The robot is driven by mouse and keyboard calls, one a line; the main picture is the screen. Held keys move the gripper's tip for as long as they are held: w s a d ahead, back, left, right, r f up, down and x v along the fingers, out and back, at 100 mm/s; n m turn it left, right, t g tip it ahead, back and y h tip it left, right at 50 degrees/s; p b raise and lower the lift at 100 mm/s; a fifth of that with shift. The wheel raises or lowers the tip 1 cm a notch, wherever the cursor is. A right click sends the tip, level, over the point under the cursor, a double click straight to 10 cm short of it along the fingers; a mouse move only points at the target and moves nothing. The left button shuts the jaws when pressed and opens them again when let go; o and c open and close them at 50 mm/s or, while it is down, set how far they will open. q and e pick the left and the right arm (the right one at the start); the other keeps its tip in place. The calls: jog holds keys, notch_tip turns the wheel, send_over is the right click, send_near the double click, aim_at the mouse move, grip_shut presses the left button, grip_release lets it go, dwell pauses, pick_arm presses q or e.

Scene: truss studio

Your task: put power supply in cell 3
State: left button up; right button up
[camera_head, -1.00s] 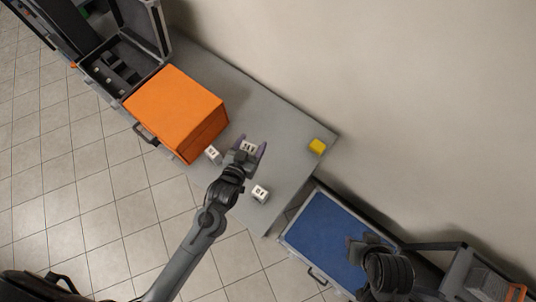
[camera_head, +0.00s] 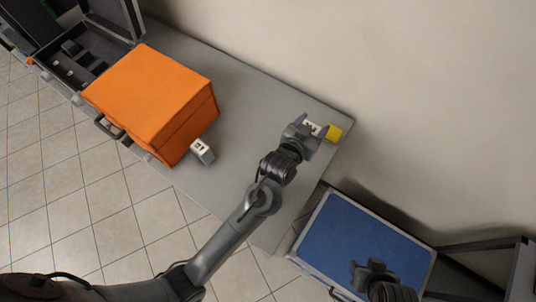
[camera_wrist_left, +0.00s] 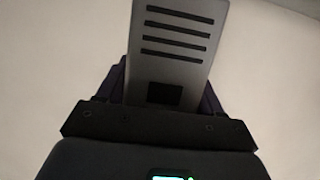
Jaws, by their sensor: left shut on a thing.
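My left gripper (camera_head: 311,127) is shut on a pale grey box with dark slots, which I take to be the power supply (camera_head: 313,128). In the left wrist view the power supply (camera_wrist_left: 177,45) stands up between the fingers, with several dark slots and a dark square on its face. In the head view it is over the right end of the grey table, close beside a yellow block; whether they touch I cannot tell. My right gripper (camera_head: 371,270) is over the blue surface at the bottom, its jaw state unclear. No cell marked 3 can be made out.
A white block with dark marks (camera_head: 202,150) lies beside a large orange box (camera_head: 150,98) on the grey table (camera_head: 240,110). The yellow block (camera_head: 333,133) sits near the table's right corner. An open dark case (camera_head: 78,62) is at upper left; a blue-topped case (camera_head: 355,235) is lower right.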

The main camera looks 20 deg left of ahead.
pick_arm(q)
jog(key=shift+w+f+b, duration=0.15)
jog(key=shift+w+b, duration=0.25)
jog(key=shift+b, duration=0.05)
jog(key=shift+w+a+f, duration=0.1)
jog(key=shift+a+f, duration=0.1)
jog(key=shift+a, duration=0.15)
jog(key=shift+w+a+f+b, duration=0.15)
jog(key=shift+a+f+b, duration=0.3)
jog(key=shift+a+f, duration=1.3)
jog(key=shift+w+a+f+b, duration=0.15)
jog(key=shift+a+f+b, duration=0.35)
jog(key=shift+a+f, duration=1.3)
jog(key=shift+w+a+f+b, duration=0.15)
jog(key=shift+a+f+b, duration=0.3)
jog(key=shift+a+f, duration=1.3)
pick_arm(e)
jog(key=shift+f, duration=2.25)
pick_arm(q)
jog(key=shift+a, duration=0.15)
jog(key=o, duration=1.4)
pick_arm(e)
jog(key=shift+a, duration=0.1)
